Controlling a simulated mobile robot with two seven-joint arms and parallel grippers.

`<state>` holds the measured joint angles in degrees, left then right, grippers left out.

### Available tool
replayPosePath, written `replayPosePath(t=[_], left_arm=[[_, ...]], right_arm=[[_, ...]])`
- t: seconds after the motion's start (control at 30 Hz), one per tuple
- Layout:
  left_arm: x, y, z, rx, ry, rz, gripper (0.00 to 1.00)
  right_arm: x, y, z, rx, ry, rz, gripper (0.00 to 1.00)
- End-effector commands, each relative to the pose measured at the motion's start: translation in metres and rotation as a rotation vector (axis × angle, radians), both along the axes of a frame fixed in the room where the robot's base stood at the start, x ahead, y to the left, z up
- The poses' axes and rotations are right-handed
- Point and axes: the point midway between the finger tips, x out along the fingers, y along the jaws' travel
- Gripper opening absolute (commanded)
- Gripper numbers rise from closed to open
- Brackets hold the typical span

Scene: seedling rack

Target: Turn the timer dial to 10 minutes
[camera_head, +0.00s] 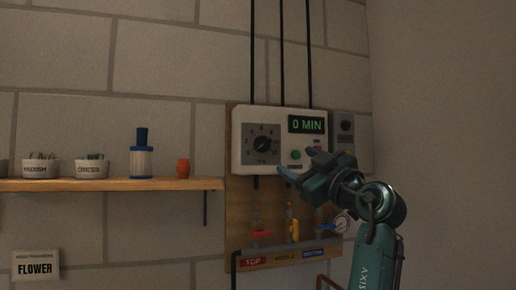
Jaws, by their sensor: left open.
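The timer is a white box (240,163) on a wooden wall board. Its round dark dial (262,144) sits on a grey square plate at the left of the box, with small marks around it. The lit display (307,125) at its upper right reads 0 MIN. A green button (295,155) is below the display. My left gripper (298,163) is open, with its blue-tipped fingers in front of the box's lower right part, to the right of the dial and apart from it. It hides part of the box's lower right corner. My right gripper is not in view.
A shelf (120,185) at left holds pots and a blue-white bottle (141,160). A side wall stands right.

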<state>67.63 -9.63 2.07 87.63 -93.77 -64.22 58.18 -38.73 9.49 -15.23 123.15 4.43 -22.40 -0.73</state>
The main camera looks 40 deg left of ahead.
Motion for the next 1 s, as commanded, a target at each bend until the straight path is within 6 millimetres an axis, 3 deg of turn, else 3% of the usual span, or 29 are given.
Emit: replayPosePath(t=[0.23,0.7,1.0], left_arm=[[0.002,0.011,0.007,0.0,-0.002,0.005,0.62],[0.025,0.095,0.038,-0.002,-0.001,0.004,0.62],[0.033,0.119,0.045,0.0,-0.002,0.001,0.62]], right_arm=[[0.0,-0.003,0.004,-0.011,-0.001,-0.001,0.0],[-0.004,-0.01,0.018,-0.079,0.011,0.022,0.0],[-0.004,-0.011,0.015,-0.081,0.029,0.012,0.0]])
